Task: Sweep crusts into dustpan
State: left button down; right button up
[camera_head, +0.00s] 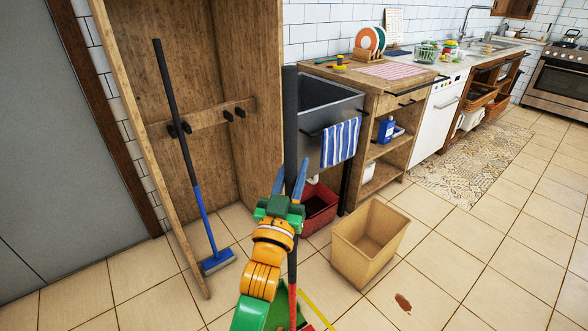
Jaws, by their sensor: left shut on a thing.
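My left gripper (290,180), with blue fingers, is shut around a dark upright pole (290,120). The pole runs down behind my arm to a red lower part (292,300) near the bottom edge. A thin yellow strip and some red show beside its foot; it may be the dustpan, but its lower end is mostly out of view. A small brown patch, likely the crusts (403,301), lies on the tiles at the lower right. A blue broom (207,215) with a dark upper handle leans in the wooden closet. My right gripper is not in view.
A tan bin (346,262) stands on the floor right of my gripper. A red bin (330,218) sits under the dark sink (318,98), where a striped towel hangs. Wooden counters line the back. Tiled floor on the right is free, with a patterned rug (470,165).

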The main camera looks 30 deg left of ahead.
pick_arm(q)
jog(key=shift+f+b, duration=0.3)
jog(key=shift+f, duration=0.2)
jog(key=shift+w+a+r, duration=0.1)
jog(key=shift+a+r, duration=0.05)
jog(key=w+a+r+b, duration=0.1)
jog(key=w+a, duration=0.3)
jog(key=a, duration=0.4)
jog(key=w+a+b, duration=0.1)
jog(key=w+a, duration=0.3)
jog(key=a, duration=0.3)
notch_tip(320, 180, up, 6)
jog(key=p, duration=0.5)
jog(key=shift+p, duration=0.35)
jog(key=shift+a+f, duration=0.1)
